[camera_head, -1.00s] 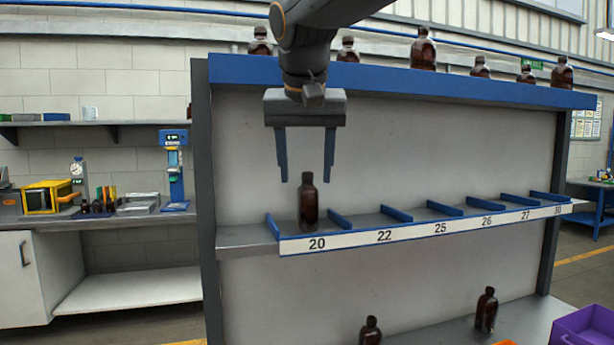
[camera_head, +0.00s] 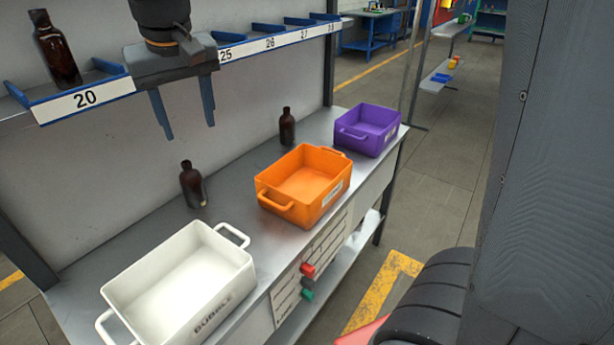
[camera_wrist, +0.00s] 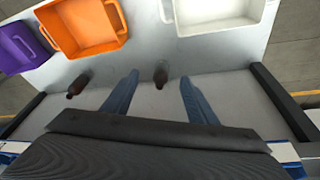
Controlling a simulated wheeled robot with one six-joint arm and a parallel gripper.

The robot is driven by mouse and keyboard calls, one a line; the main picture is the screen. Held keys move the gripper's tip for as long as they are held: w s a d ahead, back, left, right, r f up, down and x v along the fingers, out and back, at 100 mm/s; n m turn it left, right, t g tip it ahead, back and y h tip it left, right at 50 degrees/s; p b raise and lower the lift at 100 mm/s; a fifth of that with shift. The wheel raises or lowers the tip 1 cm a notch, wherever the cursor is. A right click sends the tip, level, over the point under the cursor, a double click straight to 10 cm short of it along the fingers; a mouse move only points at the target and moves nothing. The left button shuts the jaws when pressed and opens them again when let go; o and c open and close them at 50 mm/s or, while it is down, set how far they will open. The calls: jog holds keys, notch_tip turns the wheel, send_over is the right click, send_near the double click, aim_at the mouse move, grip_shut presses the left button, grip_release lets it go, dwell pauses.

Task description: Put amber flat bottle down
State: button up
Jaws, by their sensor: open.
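An amber bottle (camera_head: 56,50) stands upright in the slot labelled 20 on the shelf, at the upper left of the head view. My gripper (camera_head: 190,132) is open and empty, to the right of that bottle and in front of the shelf. Its fingers point down. Two more amber bottles stand on the bench below, one near the white bin (camera_head: 193,185) and one behind the orange bin (camera_head: 287,126). Both also show in the wrist view, one between my fingers but well below them (camera_wrist: 160,76), the other further left (camera_wrist: 78,84). I cannot tell which is flat.
A white bin (camera_head: 240,262), an orange bin (camera_head: 313,205) and a purple bin (camera_head: 368,142) stand along the bench's front. The numbered shelf strip (camera_head: 275,43) runs above the bench. Bare bench (camera_head: 235,190) lies between the bottles and the bins.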

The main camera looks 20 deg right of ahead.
jog(key=s+d+f+m+g, duration=0.1)
jog(key=s+d+f, duration=0.6)
jog(key=d+f, duration=0.2)
jog(key=s+d+f+m+g, duration=0.1)
jog(key=s+d+f, duration=0.6)
jog(key=d+f, duration=0.2)
jog(key=shift+s+f+g, duration=0.3)
jog(key=shift+s+f, duration=0.05)
jog(key=shift+f, duration=0.55)
